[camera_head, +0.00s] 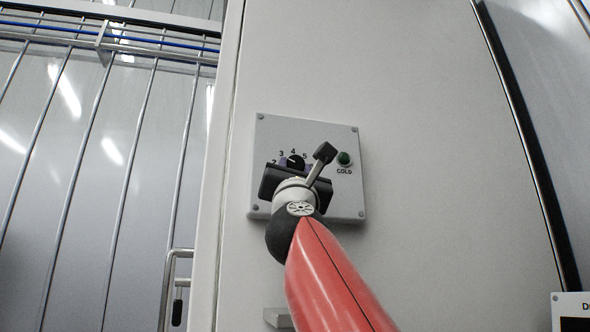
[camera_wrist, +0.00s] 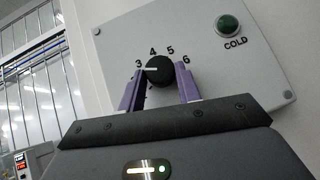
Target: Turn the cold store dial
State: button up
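The cold store dial (camera_wrist: 159,70) is a round black knob with a white pointer line on a grey panel, with numbers around it. In the wrist view the line points left, close to the 3. In the head view the dial (camera_head: 295,162) shows just above my gripper (camera_head: 292,170), which hides the lower part of the panel. In the wrist view the purple fingers of my gripper (camera_wrist: 158,84) stand apart, one at each lower side of the dial. I cannot tell whether they touch it.
A green lamp (camera_head: 344,158) marked COLD sits right of the dial on the panel (camera_head: 335,200). The panel is fixed to a pale wall. A metal handle (camera_head: 168,290) and wire racking (camera_head: 100,150) are at the left. Another device (camera_head: 572,312) shows at the lower right.

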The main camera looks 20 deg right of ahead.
jog(key=shift+c, duration=1.2)
jog(key=shift+d+n+y, duration=0.1)
jog(key=shift+n+y, duration=0.3)
jog(key=shift+n, duration=0.2)
jog(key=n+y, duration=0.2)
jog(key=n+t+y+b, duration=0.1)
jog(key=n, duration=0.1)
jog(key=shift+d+y, duration=0.2)
jog(key=shift+y, duration=0.2)
jog(key=n+y, duration=0.6)
jog(key=shift+d, duration=0.25)
jog(key=n+g+y, duration=0.1)
jog(key=n+y, duration=0.1)
jog(key=n+g+y, duration=0.1)
jog(key=n+y, duration=0.1)
jog(key=n, duration=0.1)
jog(key=n+g+y+p, duration=0.1)
jog(key=n+y, duration=0.1)
jog(key=shift+d+r+n, duration=0.25)
jog(key=shift+r+n, duration=0.05)
jog(key=shift+n, duration=0.1)
jog(key=shift+d+n+g+y+p, duration=0.1)
jog(key=shift+n+g+y+p, duration=0.9)
jog(key=shift+n+g+y, duration=0.75)
jog(key=shift+n, duration=0.55)
